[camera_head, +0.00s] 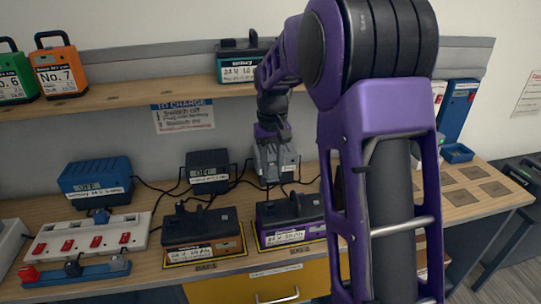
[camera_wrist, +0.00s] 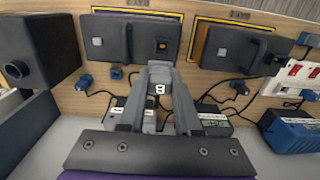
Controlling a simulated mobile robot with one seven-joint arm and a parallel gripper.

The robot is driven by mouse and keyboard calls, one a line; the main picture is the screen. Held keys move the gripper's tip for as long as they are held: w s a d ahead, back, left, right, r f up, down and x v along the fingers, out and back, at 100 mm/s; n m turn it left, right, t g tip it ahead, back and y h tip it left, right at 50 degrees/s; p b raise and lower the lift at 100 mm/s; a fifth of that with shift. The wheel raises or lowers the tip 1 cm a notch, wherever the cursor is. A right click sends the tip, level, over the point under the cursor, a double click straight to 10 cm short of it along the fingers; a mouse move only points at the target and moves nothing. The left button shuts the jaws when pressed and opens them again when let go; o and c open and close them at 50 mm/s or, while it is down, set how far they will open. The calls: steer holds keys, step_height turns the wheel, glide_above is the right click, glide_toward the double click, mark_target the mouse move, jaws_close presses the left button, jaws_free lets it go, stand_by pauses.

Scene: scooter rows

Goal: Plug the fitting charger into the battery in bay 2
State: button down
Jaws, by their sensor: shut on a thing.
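My gripper (camera_wrist: 160,70) points at the bench and is shut on a small grey piece (camera_wrist: 160,90) with a white mark. In the head view, my gripper (camera_head: 272,135) is just above the grey charger (camera_head: 275,163), its tips not clear. A black charger (camera_head: 208,172) and a blue charger (camera_head: 95,180) stand to the left. A purple battery (camera_head: 290,220) and an orange-brown battery (camera_head: 203,235) sit in yellow-outlined bays; the bay numbers are too small to read. Both batteries' tops show in the wrist view, purple-side (camera_wrist: 128,40) and brown-side (camera_wrist: 240,50).
Black cables cross the bench behind the batteries. A white power strip (camera_head: 90,238) with red switches lies at the left. A wooden shelf (camera_head: 150,95) holds more batteries above. Empty squares (camera_head: 460,200) mark the bench at right. My arm hides part of the bench.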

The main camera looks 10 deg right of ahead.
steer(key=shift+s+a+f, duration=0.2)
steer(key=shift+s+f, duration=0.1)
steer(key=shift+f, duration=0.05)
step_height(320, 180, down, 7)
steer(key=b, duration=0.5)
steer(key=shift+r+b, duration=0.2)
steer(key=shift+b, duration=0.2)
steer(key=shift+p, duration=0.55)
stand_by(1.1)
steer(key=shift+f+b, duration=0.6)
steer(key=shift+f, duration=0.4)
stand_by(0.4)
steer(key=c, duration=0.5)
jaws_free()
step_height(320, 180, up, 17)
steer(key=p, duration=0.3)
glide_above(271, 166)
steer(key=shift+r, duration=0.2)
